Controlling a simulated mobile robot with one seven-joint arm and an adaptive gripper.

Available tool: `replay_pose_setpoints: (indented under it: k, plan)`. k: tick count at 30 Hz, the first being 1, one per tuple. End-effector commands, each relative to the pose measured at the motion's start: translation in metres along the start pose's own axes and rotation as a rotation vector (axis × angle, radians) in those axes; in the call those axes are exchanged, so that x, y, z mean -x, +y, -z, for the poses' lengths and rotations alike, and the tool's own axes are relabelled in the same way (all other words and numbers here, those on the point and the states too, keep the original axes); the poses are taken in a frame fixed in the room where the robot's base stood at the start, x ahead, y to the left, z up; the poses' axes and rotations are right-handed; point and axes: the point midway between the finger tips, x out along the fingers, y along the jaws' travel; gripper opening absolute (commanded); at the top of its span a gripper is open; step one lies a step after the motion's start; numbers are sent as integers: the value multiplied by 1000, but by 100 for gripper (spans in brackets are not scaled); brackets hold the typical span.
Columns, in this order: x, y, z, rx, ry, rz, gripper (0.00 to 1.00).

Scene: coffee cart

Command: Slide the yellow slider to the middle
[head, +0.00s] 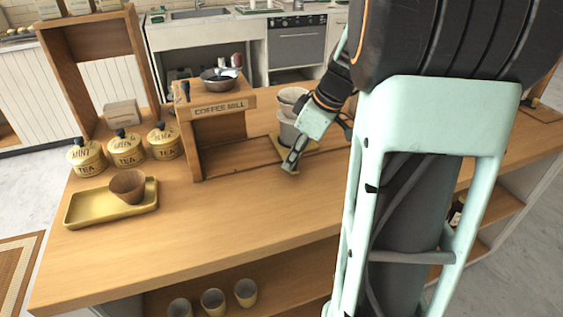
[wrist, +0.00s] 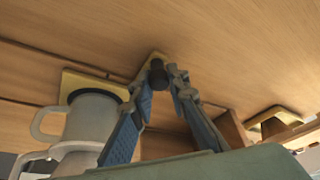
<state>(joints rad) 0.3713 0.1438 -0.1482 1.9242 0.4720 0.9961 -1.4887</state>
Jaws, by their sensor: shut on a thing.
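My gripper (head: 290,168) points down at the counter, just right of the coffee mill's wooden base. In the wrist view its fingers (wrist: 158,78) close around a dark knob (wrist: 157,74). The knob stands on a small yellow piece (wrist: 153,57), the visible end of the yellow slider. A square yellow plate (wrist: 68,80) lies to the left in that view, under a pale mug (wrist: 92,115). I cannot tell whether the plate and the knob piece are joined. In the head view, the plate's edge (head: 276,143) shows behind my gripper, and the rest is hidden.
The coffee mill stand (head: 222,110) is close left of my gripper. Stacked pale cups (head: 288,128) stand behind it. The front counter (head: 250,215) is clear.

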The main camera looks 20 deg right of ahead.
Motion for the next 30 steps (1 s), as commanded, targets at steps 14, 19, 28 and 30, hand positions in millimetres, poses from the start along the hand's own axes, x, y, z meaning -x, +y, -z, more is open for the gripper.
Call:
replay_pose_setpoints:
  k: [14, 19, 28, 30]
  plan:
    - [1, 1, 0, 0, 1, 0, 25]
    - [1, 1, 0, 0, 0, 0, 33]
    - [10, 1, 0, 0, 2, -1, 33]
    - [20, 2, 0, 0, 2, -3, 33]
